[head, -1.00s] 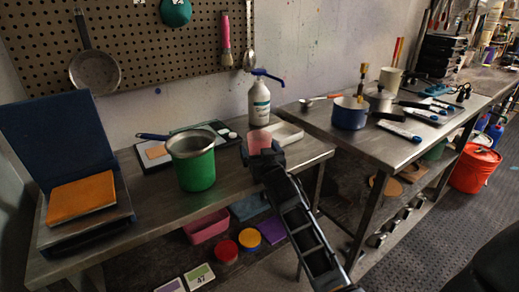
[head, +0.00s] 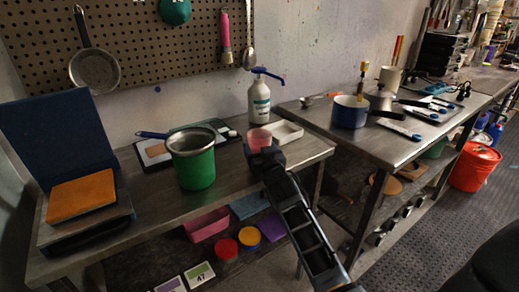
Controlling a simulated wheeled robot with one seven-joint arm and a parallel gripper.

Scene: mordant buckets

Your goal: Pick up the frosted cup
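The frosted cup (head: 259,137) is a small, translucent pink cup. It appears upright near the right end of the left metal bench, in front of the pump bottle. My gripper (head: 262,153) is at the cup from the near side, with its dark fingers low around the cup's lower part. The gripper and wrist hide the cup's base. I cannot tell whether the fingers press on the cup or whether its base touches the bench.
A white pump bottle (head: 259,102) stands behind the cup. A shallow white tray (head: 287,132) lies close at its right. A green bucket (head: 195,170) with a strainer stands to the left. A blue pot (head: 350,112) is on the right bench.

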